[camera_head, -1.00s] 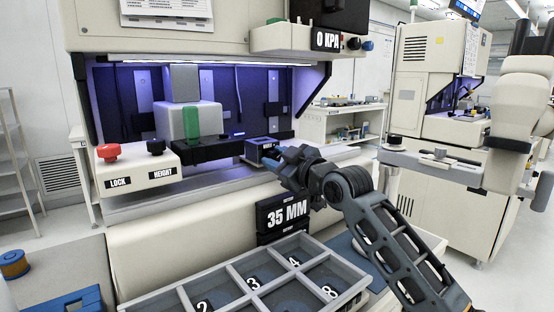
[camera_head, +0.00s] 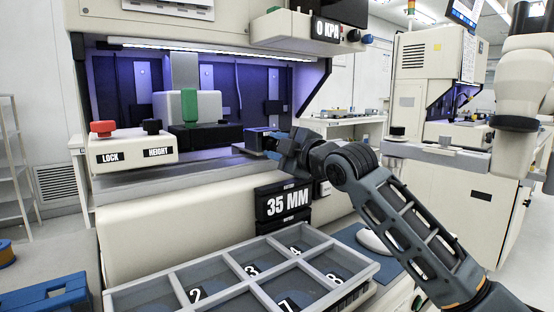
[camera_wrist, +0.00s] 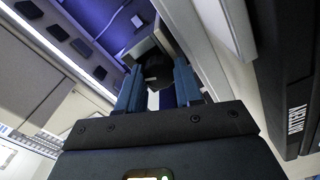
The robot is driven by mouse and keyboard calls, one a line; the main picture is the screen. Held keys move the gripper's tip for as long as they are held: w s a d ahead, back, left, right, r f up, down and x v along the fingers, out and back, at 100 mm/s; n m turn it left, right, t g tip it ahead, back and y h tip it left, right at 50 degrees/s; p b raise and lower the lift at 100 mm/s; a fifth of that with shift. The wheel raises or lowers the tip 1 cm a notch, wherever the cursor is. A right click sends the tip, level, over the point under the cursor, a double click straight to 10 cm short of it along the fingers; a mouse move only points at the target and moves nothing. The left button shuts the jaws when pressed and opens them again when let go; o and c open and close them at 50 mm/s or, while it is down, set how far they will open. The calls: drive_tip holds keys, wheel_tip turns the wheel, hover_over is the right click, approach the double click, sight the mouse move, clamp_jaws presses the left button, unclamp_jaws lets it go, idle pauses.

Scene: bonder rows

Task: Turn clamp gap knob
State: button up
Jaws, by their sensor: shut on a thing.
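A dark round knob (camera_wrist: 157,66) sits between the two blue fingers of my gripper (camera_wrist: 158,88) in the wrist view. I take it for the clamp gap knob; its label does not show. My gripper is shut on it. In the head view my gripper (camera_head: 268,144) reaches to the small bluish block (camera_head: 254,134) at the right end of the machine's work bay, and hides the knob there. The black display (camera_head: 285,202) on the machine front reads 35 MM.
A red LOCK knob (camera_head: 102,128) and black HEIGHT knob (camera_head: 151,126) stand on the left control box. A green part (camera_head: 190,105) is in the bay. A grey divided tray (camera_head: 190,262) lies below. A 0 KPA display (camera_head: 326,32) hangs above right.

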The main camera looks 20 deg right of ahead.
drive_tip(key=n+b, duration=0.2)
drive_tip(key=n, duration=0.2)
drive_tip(key=shift+f+n, duration=0.15)
drive_tip(key=shift+n, duration=0.25)
idle(0.4)
drive_tip(key=o, duration=1)
drive_tip(key=shift+o, duration=0.2)
drive_tip(key=shift+s+f, duration=0.1)
drive_tip(key=shift+f, duration=0.05)
